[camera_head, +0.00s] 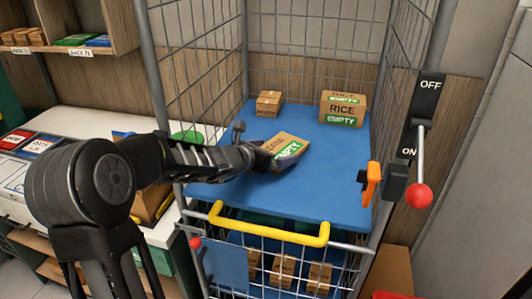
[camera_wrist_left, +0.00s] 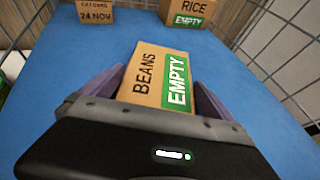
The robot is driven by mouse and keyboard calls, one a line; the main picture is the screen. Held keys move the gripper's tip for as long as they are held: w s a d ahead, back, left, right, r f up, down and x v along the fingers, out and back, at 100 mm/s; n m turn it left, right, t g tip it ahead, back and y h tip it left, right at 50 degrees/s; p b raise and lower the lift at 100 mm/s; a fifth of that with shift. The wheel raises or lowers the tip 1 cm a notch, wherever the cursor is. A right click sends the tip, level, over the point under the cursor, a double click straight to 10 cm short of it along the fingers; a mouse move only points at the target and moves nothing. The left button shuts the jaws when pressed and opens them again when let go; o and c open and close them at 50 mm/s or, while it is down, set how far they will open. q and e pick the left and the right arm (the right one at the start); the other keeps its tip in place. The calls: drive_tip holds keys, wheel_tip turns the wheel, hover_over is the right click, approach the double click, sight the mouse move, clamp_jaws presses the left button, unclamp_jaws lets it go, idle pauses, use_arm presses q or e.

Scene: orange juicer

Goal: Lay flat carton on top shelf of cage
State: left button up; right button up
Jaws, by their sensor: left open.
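The brown beans carton (camera_head: 288,143), with a green EMPTY label, is at the middle of the cage's blue top shelf (camera_head: 330,190). In the left wrist view the carton (camera_wrist_left: 160,68) lies between the two purple fingers, its BEANS and EMPTY print facing the camera. It looks flat on the shelf, though its underside is hidden. My left gripper (camera_head: 277,160) is open around the carton's near end; I cannot tell whether the fingers touch it. My right gripper is not in view.
A rice carton (camera_head: 343,108) stands at the back right of the shelf and a small carton (camera_head: 269,103) at the back left. Wire walls enclose the sides and back. A yellow handle (camera_head: 268,229) crosses the front. A red-knobbed lever (camera_head: 419,195) is on the right.

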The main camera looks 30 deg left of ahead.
use_arm(q)
drive_tip(key=v, duration=1.1)
drive_tip(key=shift+s+r, duration=0.15)
drive_tip(key=shift+s, duration=0.35)
drive_tip(key=shift+a, duration=0.1)
